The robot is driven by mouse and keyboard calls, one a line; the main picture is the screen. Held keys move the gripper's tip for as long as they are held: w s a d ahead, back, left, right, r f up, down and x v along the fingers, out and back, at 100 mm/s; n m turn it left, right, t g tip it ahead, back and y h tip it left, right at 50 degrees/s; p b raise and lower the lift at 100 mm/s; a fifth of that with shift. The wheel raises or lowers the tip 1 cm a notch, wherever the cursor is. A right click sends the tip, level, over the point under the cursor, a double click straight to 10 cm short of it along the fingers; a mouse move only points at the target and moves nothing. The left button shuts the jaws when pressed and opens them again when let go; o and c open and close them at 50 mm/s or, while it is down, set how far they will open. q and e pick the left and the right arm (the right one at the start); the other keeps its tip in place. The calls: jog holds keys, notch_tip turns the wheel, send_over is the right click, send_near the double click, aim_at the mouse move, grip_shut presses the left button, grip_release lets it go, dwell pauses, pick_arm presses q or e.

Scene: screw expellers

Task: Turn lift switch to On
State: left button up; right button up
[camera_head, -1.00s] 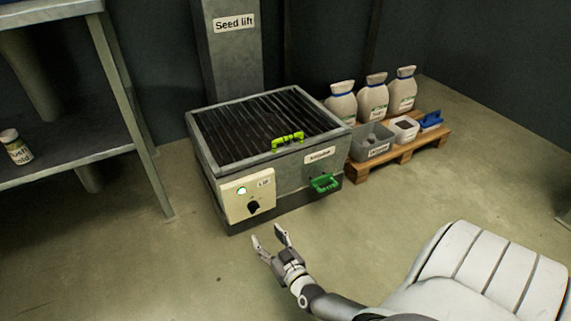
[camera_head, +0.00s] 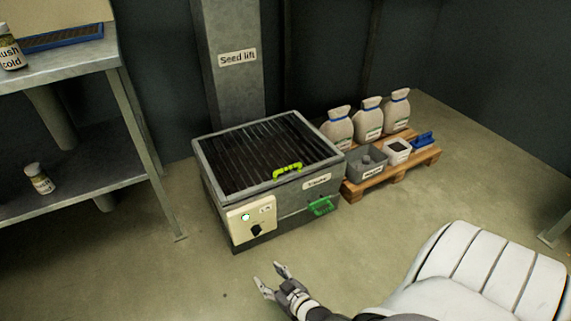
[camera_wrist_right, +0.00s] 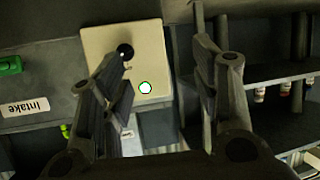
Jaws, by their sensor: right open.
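The lift switch is a black knob (camera_head: 256,230) on a cream control panel (camera_head: 239,229) at the front left corner of the grated metal box (camera_head: 215,190). A lit green-white lamp (camera_head: 245,217) sits above the knob. My right gripper (camera_head: 269,277) is open and empty, in front of the box and apart from the panel. In the right wrist view, the panel (camera_wrist_right: 150,42), knob (camera_wrist_right: 125,51) and lamp (camera_wrist_right: 145,87) show upside down beyond my open fingers (camera_wrist_right: 160,85). The knob lies near the left finger. The knob's exact pointer direction is too small to tell. My left gripper is not in view.
A yellow-green handle (camera_head: 288,168) lies on the grate and a green handle (camera_head: 321,206) is on the box front. A shelf (camera_head: 75,200) with jars stands left. A wooden pallet (camera_head: 390,177) with sacks and bins stands right. The floor before the box is clear.

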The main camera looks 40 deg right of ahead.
jog(key=s+a+r+g+p, duration=0.2)
jog(key=s+p, duration=0.3)
jog(key=p, duration=0.2)
jog(key=s+a+r+n+g+y+p, duration=0.1)
jog(key=s+a+r+g+p, duration=0.1)
jog(key=s+p, duration=0.4)
jog(key=shift+s+g+p, duration=0.15)
jog(key=shift+g+p, duration=0.25)
jog(key=shift+p, duration=0.55)
jog(key=shift+a, duration=0.1)
